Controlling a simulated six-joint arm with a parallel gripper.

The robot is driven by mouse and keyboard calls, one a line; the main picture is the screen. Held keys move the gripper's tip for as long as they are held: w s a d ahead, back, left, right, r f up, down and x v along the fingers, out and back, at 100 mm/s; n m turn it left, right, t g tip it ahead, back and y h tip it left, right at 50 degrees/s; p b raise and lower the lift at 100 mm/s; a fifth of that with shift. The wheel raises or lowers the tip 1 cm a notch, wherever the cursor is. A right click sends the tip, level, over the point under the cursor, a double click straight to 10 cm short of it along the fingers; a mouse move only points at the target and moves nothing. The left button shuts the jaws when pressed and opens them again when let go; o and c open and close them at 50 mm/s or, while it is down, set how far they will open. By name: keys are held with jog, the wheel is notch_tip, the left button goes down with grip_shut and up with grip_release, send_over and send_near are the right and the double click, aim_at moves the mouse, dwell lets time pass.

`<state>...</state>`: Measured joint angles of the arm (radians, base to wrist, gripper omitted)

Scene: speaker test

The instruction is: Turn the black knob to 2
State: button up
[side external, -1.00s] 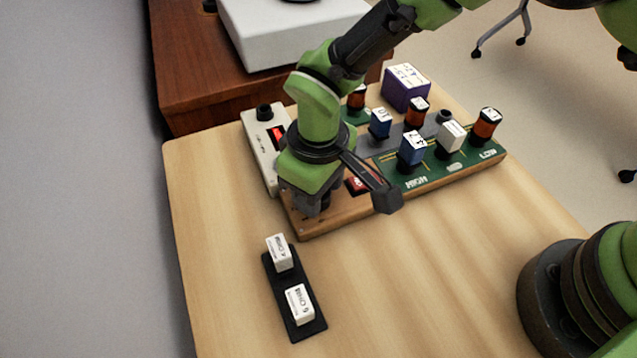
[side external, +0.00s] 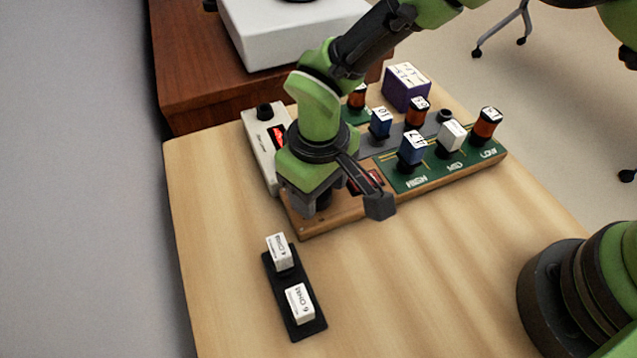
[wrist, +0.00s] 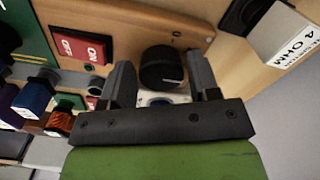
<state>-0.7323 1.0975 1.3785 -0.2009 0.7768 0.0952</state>
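The black knob (wrist: 161,68) is a round dial on the wooden board (side external: 335,212). In the wrist view it stands between the two fingers of my gripper (wrist: 160,72), with a narrow gap showing at the fingertips. In the side view my gripper (side external: 310,198) points down over the near left end of the board and mostly hides the knob. A small round mark shows on the board near the knob in the wrist view; I cannot read the knob's setting.
A red ON/OFF switch (wrist: 82,48) sits beside the knob. Blue, white and orange parts stand on the green boards (side external: 435,175). A white meter box (side external: 258,145) is behind. A black holder (side external: 310,329) with two white OHM blocks lies in front, with bare table around it.

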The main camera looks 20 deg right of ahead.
notch_tip(320, 180, up, 10)
dwell(0.6)
jog(key=s+d+r+m+t+y, duration=0.2)
jog(key=d+r+m, duration=0.2)
jog(key=d+r, duration=0.95)
jog(key=s+d+r+m+t, duration=0.4)
jog(key=s+d, duration=0.5)
jog(key=s, duration=0.3)
jog(key=shift+s+d+m+t, duration=0.15)
jog(key=shift+d+m+t, duration=0.1)
jog(key=shift+m+t, duration=0.3)
